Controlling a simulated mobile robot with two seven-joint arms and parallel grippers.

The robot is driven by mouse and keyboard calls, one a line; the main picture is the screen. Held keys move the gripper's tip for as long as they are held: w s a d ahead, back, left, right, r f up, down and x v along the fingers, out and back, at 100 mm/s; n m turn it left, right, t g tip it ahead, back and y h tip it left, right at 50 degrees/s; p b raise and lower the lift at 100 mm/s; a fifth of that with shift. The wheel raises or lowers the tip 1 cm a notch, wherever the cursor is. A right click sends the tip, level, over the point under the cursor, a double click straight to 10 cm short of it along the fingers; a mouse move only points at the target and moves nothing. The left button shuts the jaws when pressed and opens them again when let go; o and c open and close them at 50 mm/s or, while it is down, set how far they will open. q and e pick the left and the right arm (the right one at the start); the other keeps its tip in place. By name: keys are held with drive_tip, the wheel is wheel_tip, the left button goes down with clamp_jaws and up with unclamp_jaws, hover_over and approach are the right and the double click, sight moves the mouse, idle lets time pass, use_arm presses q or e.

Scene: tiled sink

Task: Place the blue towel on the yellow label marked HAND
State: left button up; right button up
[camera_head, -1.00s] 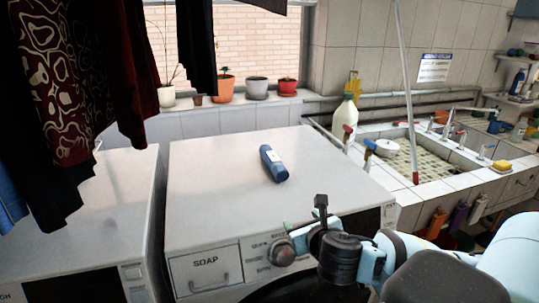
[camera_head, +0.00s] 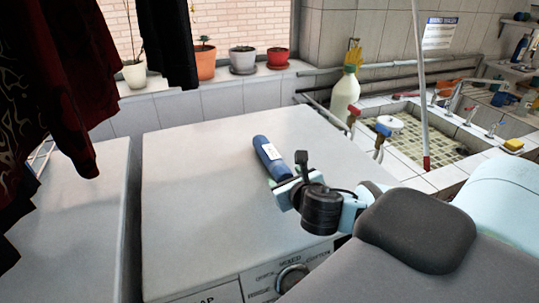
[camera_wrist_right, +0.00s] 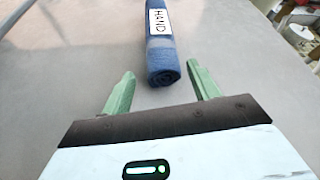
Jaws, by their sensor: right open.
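A rolled blue towel (camera_head: 267,154) lies on top of the washing machine, with a white label reading HAND (camera_wrist_right: 159,21) on it. In the right wrist view the towel (camera_wrist_right: 163,60) points away from me, its near end between the green fingertips in the picture. My right gripper (camera_wrist_right: 160,70) is open, with nothing held. In the head view the right gripper (camera_head: 284,183) is at the towel's near end; whether it touches cannot be told. My left gripper is not in view. No yellow label shows in these frames.
The washing machine top (camera_head: 200,190) is clear around the towel. A second white machine (camera_head: 75,220) stands to the left across a gap. Dark clothes (camera_head: 60,80) hang at left. Potted plants (camera_head: 243,60) line the sill. A tiled sink (camera_head: 425,145) and bottle (camera_head: 344,92) are at right.

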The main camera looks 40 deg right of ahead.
sight(279, 166)
drive_tip(key=shift+x, duration=1.25)
drive_tip(key=shift+r+x, duration=0.2)
drive_tip(key=shift+x, duration=0.9)
drive_tip(key=shift+r+x, duration=0.2)
drive_tip(key=shift+x, duration=0.95)
drive_tip(key=shift+w+d+f, duration=0.15)
drive_tip(key=shift+w+d, duration=0.1)
drive_tip(key=shift+w, duration=0.15)
drive_tip(key=c, duration=0.8)
drive_tip(key=shift+o, duration=0.2)
